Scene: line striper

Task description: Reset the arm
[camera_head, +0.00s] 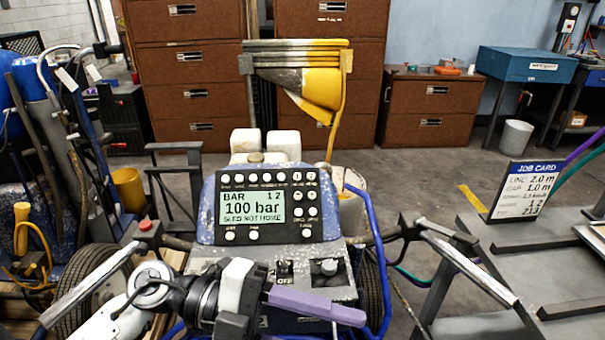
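The blue line striper stands in the middle with its control panel (265,208) facing me. Its screen (252,207) reads "100 bar" and "SLED NOT HOME". Behind the panel, a grey bar (290,50) carries a paint-covered yellow piece (322,88); I cannot tell which part is the arm named in the task. My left gripper (350,314), with purple fingers, reaches in from the lower left in front of the lower panel, below its switch (284,269) and knob (328,267). The fingers overlap, so their gap is hidden. My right gripper is out of view.
A handlebar (85,285) with a red button (145,225) sits left, another grip (470,270) right. A job card (526,190) stands on a grey bench (490,240) at right. Brown cabinets (195,80) line the back. Open floor shows behind right.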

